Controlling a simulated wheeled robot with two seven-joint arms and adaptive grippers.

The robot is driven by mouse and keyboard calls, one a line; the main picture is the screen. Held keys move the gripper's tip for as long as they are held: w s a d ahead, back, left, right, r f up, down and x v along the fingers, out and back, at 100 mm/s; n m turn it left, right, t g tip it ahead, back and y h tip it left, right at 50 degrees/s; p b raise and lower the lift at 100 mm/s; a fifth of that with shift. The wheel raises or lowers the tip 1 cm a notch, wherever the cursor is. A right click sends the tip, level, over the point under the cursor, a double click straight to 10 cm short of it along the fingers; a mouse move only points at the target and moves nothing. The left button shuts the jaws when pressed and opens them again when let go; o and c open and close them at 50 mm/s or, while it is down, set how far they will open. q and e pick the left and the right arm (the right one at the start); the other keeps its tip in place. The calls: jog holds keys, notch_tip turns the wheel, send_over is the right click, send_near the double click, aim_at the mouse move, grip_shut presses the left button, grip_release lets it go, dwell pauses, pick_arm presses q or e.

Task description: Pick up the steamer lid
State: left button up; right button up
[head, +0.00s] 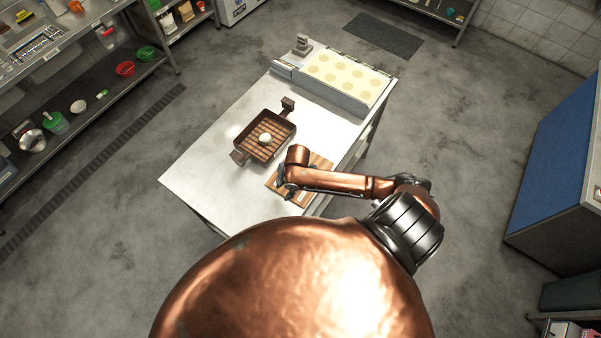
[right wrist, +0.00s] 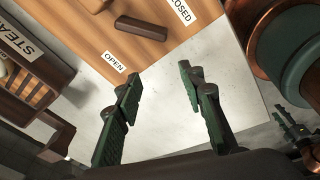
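A flat wooden board (head: 318,166) lies on the metal table, right of the steamer. In the right wrist view the board (right wrist: 160,50) carries a dark brown bar (right wrist: 141,28) and the labels "OPEN" and "CLOSED". It is the only lid-like thing I see; I cannot tell for sure that it is the lid. The brown steamer box (head: 243,143) is uncovered, with a slatted grate and a white round item (head: 265,138) inside. My right gripper (right wrist: 158,75) is open and empty, its fingers apart near the board's "OPEN" edge. Green finger-like parts (right wrist: 292,130) at the right wrist view's edge may be my left gripper.
A tray with several pale round spots (head: 345,77) and a grey device (head: 302,45) stand at the table's far end. The table's left side (head: 205,170) is clear. Shelves (head: 90,95) stand at left, and a blue-topped unit (head: 560,140) at right.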

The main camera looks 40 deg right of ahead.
jog(key=w+d+r+n, duration=0.1)
jog(key=d, duration=0.3)
jog(key=w+d+r+n+g+h, duration=0.1)
jog(key=d+n, duration=0.1)
jog(key=d, duration=0.1)
jog(key=w+d+r+n, duration=0.1)
jog(key=d+r, duration=0.1)
jog(key=d, duration=0.2)
jog(key=shift+w+d+n+g+h+p, duration=0.3)
jog(key=shift+w+n+h+p, duration=0.05)
jog(key=shift+n+h, duration=0.05)
jog(key=shift+d+f, duration=0.1)
jog(key=shift+f, duration=0.2)
jog(key=f, duration=0.2)
jog(key=f+p, duration=0.1)
jog(key=f, duration=0.3)
jog(key=shift+w+p, duration=0.3)
jog(key=shift+w, duration=0.1)
jog(key=shift+f, duration=0.5)
jog(key=shift+c, duration=0.4)
grip_shut()
